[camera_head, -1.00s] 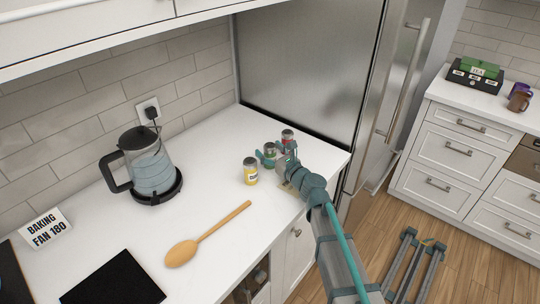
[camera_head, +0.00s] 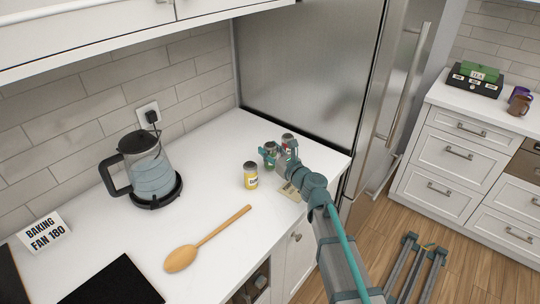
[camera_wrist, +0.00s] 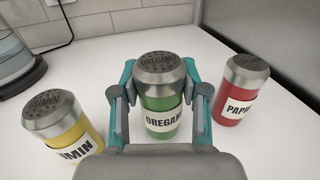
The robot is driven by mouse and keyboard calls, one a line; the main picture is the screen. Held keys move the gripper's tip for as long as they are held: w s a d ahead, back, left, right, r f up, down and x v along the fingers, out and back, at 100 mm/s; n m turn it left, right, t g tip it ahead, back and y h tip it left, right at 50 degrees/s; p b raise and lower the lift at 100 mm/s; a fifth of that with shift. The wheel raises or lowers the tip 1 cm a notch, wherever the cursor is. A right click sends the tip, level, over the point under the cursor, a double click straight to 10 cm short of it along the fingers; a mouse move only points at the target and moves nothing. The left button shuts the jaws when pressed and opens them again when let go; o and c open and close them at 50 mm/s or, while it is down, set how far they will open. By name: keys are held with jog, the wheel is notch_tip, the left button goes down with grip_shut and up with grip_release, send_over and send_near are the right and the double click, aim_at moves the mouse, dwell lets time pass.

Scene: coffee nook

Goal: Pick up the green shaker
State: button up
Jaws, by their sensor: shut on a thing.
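The green shaker (camera_wrist: 160,118), labelled oregano with a grey metal top, stands upright between my fingers in the wrist view. My gripper (camera_wrist: 160,82) is shut on it, one finger on each side. In the head view the green shaker (camera_head: 269,151) shows small beside my gripper (camera_head: 274,156), near the far right end of the counter. I cannot tell whether its base is touching the counter or just above it.
The yellow cumin shaker (camera_wrist: 67,130) stands to the left and the red paprika shaker (camera_wrist: 236,100) close to the right. A kettle (camera_head: 153,172), a wooden spoon (camera_head: 205,240) and a sign (camera_head: 42,233) are on the white counter. The fridge (camera_head: 310,65) stands behind.

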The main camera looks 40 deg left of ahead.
jog(key=s+d+r+b, duration=0.1)
jog(key=s+d+r, duration=0.4)
jog(key=d+r, duration=0.6)
jog(key=shift+v, duration=1)
jog(key=shift+w, duration=0.1)
